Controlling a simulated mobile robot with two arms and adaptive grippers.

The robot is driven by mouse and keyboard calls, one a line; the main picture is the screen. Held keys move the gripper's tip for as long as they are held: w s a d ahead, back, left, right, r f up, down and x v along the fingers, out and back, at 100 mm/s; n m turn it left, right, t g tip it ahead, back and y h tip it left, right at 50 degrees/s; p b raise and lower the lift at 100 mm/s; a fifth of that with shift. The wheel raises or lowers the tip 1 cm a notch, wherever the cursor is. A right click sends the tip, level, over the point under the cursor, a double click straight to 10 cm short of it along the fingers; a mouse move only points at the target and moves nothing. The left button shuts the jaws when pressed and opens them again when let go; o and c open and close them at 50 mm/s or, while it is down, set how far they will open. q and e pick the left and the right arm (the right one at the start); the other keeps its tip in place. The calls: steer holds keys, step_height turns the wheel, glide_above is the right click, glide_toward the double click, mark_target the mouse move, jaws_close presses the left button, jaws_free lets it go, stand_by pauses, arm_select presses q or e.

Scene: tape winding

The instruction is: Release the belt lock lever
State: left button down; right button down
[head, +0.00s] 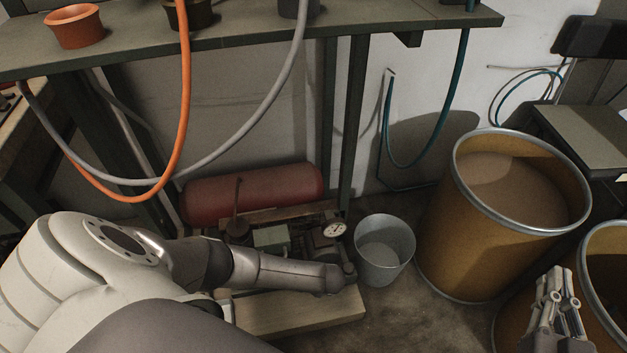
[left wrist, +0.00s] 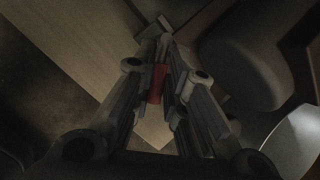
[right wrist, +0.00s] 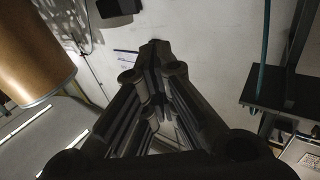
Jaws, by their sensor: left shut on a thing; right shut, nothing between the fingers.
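In the left wrist view my left gripper (left wrist: 160,45) is shut on a small red piece (left wrist: 157,84) that shows between its fingers. It may be the grip of the lock lever, but the view is too dark to tell. The rest of the lever and the belt are hidden. In the head view my left arm reaches over the compressor, and its fingers do not show there. My right gripper (head: 557,278) is shut and empty beside the brown drums at the lower right. It also shows in the right wrist view (right wrist: 156,52).
A red tank (head: 255,192) and a pressure gauge (head: 334,230) are near my left arm. A grey bucket (head: 384,250) and a brown drum (head: 435,240) stand to the right. Orange (head: 184,100) and grey (head: 285,70) hoses hang from the workbench (head: 240,42).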

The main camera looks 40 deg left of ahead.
arm_select(q)
steer(key=shift+s+a+m+t+h+p, duration=0.15)
steer(key=shift+s+m+t+h+p, duration=0.25)
steer(key=shift+m+p, duration=0.65)
steer(key=shift+s+a+m+t+h+p, duration=0.1)
steer(key=shift+s+m+t+h+p, duration=0.35)
steer(key=shift+m, duration=1.1)
steer(key=shift+s+a+m+t+h+p, duration=0.15)
steer(key=shift+s+m+t+h+p, duration=0.2)
steer(key=shift+m+p, duration=0.7)
arm_select(e)
steer(key=s+d+f+g+h, duration=0.1)
steer(key=s+d+f+g, duration=0.2)
steer(key=s+f+g, duration=0.3)
steer(key=s+d+f+g+h, duration=0.2)
steer(key=s+d+f+g, duration=0.1)
steer(key=s+f+g, duration=0.4)
steer(key=shift+s+f+m+h+b, duration=0.35)
steer(key=shift+s+f, duration=0.45)
steer(key=shift+f, duration=0.85)
arm_select(q)
steer(key=shift+m, duration=0.25)
arm_select(e)
steer(key=shift+d, duration=0.1)
arm_select(q)
steer(key=c, duration=1.7)
jaws_free()
steer(key=shift+c, duration=0.2)
steer(key=shift+a, duration=0.1)
